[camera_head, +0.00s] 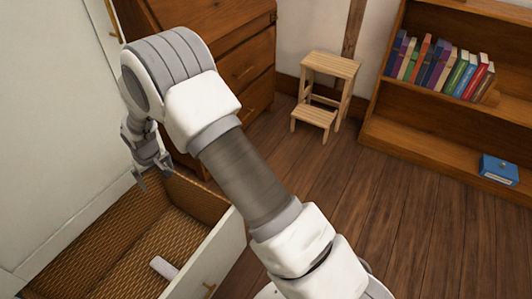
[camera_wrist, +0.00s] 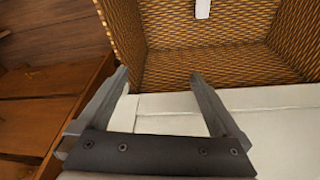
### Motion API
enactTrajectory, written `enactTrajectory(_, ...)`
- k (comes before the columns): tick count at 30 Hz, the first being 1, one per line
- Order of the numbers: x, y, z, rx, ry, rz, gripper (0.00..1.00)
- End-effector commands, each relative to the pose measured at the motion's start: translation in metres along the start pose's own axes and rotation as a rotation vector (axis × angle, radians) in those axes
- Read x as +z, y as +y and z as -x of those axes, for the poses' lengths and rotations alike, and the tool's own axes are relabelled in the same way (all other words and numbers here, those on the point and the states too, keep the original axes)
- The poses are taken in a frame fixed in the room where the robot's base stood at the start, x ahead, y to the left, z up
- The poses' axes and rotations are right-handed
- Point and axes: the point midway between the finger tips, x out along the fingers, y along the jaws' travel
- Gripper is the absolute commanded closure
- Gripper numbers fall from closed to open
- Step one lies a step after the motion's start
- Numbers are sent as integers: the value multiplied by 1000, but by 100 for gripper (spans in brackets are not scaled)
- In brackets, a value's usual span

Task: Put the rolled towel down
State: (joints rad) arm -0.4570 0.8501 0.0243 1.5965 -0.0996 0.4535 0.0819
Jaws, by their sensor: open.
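A small pale roll, which looks like the rolled towel (camera_head: 163,267), lies on the woven bottom of an open drawer (camera_head: 222,262), near its front panel. In the wrist view the pale roll (camera_wrist: 202,8) is cut off by the top edge. My gripper (camera_head: 154,177) is above the far end of the drawer, apart from the roll. In the wrist view its two fingers (camera_wrist: 160,80) are spread with nothing between them.
A white cabinet front (camera_head: 60,120) rises left of the drawer. A wooden dresser (camera_head: 240,70) stands behind my arm. A step stool (camera_head: 328,85) and a bookshelf (camera_head: 400,140) with several books are at the right. The wooden floor (camera_head: 390,220) between is clear.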

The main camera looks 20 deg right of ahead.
Motion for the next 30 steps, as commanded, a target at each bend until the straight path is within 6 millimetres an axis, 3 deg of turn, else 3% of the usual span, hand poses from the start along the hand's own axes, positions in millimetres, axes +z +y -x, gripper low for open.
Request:
enactTrajectory(1, -2, 13, 29, 7, 16, -20, 0)
enactTrajectory(8, 13, 59, 134, 32, 55, -100, 0)
enactTrajectory(15, 56, 96, 230, 59, 96, -179, 0)
enactTrajectory(24, 138, 120, 322, 92, 148, -281, 0)
enactTrajectory(30, 200, 123, 363, 114, 183, -345, 0)
